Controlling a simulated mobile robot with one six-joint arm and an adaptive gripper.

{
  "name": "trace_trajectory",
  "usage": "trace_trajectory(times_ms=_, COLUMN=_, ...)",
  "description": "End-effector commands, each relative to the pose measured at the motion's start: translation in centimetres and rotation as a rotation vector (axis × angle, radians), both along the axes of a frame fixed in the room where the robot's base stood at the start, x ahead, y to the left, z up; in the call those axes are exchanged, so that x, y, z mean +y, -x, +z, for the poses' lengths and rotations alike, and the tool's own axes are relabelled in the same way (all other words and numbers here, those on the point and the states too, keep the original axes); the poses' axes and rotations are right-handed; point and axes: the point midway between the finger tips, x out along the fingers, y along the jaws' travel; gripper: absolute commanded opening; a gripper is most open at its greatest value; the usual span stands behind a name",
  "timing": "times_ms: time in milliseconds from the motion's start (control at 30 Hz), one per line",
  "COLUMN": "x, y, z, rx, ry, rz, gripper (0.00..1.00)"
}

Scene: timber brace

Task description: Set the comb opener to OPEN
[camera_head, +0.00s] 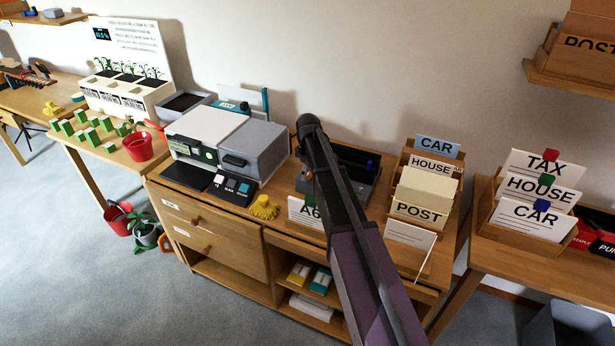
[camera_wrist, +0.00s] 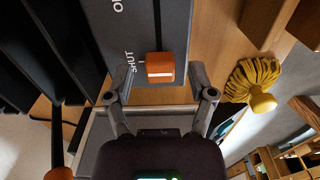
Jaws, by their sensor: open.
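In the wrist view the comb opener is a grey panel (camera_wrist: 118,35) with a dark slot. It bears the word SHUT and a cut-off label starting with O. Its orange slider (camera_wrist: 160,68) sits at the SHUT end. My gripper (camera_wrist: 157,84) is open, with one finger on each side of the slider; whether either finger touches it I cannot tell. In the head view my arm covers much of the dark binding machine (camera_head: 359,160), and my fingers are hidden there.
A yellow tassel-like brush (camera_head: 264,207) lies left of the machine and shows in the wrist view (camera_wrist: 255,82). An A6 card (camera_head: 306,212) stands in front. A grey-white machine (camera_head: 208,137) is left; a wooden card rack (camera_head: 425,196) is right.

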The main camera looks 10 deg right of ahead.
Motion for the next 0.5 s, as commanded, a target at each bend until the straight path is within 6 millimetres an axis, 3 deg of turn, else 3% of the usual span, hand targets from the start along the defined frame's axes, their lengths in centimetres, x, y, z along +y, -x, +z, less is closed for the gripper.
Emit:
trace_trajectory(times_ms=433, x=0.07, y=0.0, z=-0.28, rx=0.0, ry=0.0, rz=0.001, gripper=0.71)
trace_trajectory(times_ms=500, x=0.09, y=0.0, z=-0.28, rx=0.0, ry=0.0, rz=0.001, gripper=0.51)
